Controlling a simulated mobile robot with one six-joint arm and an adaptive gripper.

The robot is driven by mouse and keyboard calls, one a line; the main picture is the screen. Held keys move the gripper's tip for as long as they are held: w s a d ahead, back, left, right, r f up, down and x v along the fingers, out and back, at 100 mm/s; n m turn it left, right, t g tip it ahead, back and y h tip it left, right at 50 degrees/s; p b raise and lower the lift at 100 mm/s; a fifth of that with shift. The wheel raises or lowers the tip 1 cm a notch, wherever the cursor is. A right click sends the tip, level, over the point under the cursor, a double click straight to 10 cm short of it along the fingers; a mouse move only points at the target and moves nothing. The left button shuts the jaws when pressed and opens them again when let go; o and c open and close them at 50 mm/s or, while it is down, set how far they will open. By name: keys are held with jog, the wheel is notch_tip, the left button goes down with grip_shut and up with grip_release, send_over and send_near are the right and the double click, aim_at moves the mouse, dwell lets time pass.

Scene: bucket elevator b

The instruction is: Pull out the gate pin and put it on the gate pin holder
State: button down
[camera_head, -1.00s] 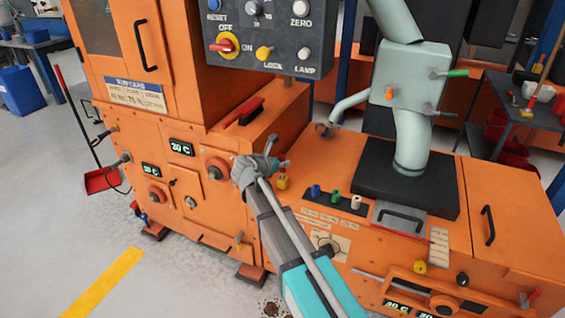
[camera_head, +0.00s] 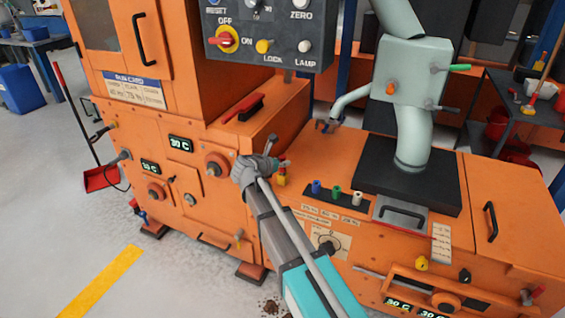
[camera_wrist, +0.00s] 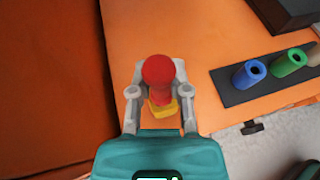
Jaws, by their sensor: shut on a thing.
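A red-headed pin (camera_wrist: 158,75), which I take to be the gate pin, stands between my gripper's fingers in the wrist view. My gripper (camera_wrist: 158,92) is shut on it, one finger on each side. A yellow piece (camera_wrist: 163,108) shows just below the red head; I cannot tell if the pin is still seated in it. In the head view my gripper (camera_head: 268,167) is over the left edge of the orange machine top, and the yellow piece (camera_head: 281,181) shows beside it. I cannot tell which part is the gate pin holder.
A black strip with blue (camera_wrist: 249,74), green (camera_wrist: 290,62) and white hollow cylinders lies right of the gripper. The tall orange cabinet (camera_head: 170,70) rises close on the left. A pale green pipe (camera_head: 412,140) stands on a black base (camera_head: 450,200). Open orange surface lies between.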

jog(key=shift+f+b, duration=0.5)
jog(key=shift+f, duration=0.05)
jog(key=c, duration=0.5)
grip_release()
jog(key=shift+r, duration=0.15)
notch_tip(320, 180, up, 10)
jog(key=p, duration=1)
jog(key=shift+w+r, duration=0.1)
jog(key=shift+m+g+p, duration=0.3)
jog(key=shift+d+r+m+g+h, duration=0.15)
jog(key=shift+m+g+h, duration=0.15)
jog(key=shift+m+h, duration=0.15)
jog(key=shift+d+r+m+g+h, duration=0.1)
jog(key=shift+m+g+h, duration=0.25)
jog(key=shift+h, duration=0.2)
